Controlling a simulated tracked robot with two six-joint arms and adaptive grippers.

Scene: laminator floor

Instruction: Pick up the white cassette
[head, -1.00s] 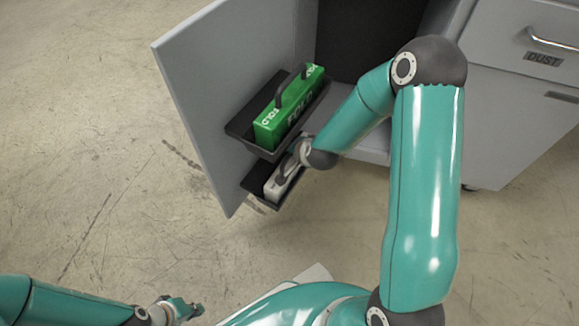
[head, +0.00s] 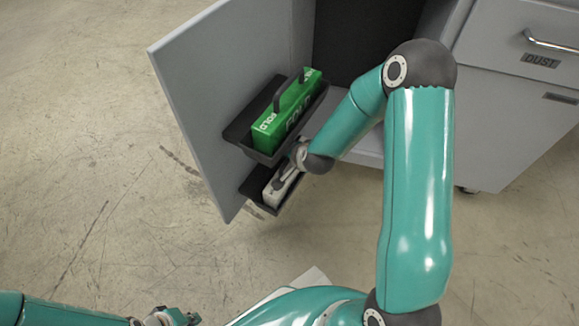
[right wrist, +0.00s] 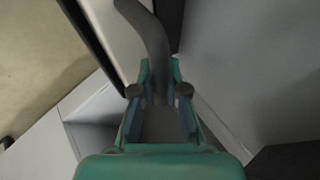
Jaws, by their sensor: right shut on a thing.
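The white cassette (head: 279,190) sits in the lower black tray on the inside of the open cabinet door. Its upper end is partly hidden by my right wrist. My right gripper (right wrist: 160,92) is at the cassette, with its fingers shut on the dark curved handle (right wrist: 150,35); the white body (right wrist: 112,35) shows beside the handle in the right wrist view. My left gripper (head: 182,317) is low at the bottom edge of the head view, far from the cassette; its fingers are too small and cut off to judge.
A green cassette (head: 287,112) marked FOLD, with a dark handle, stands in the upper black tray (head: 238,133), close above the lower one. The open door (head: 195,100) is to the left, the cabinet drawers (head: 515,110) to the right. The floor at the left is clear.

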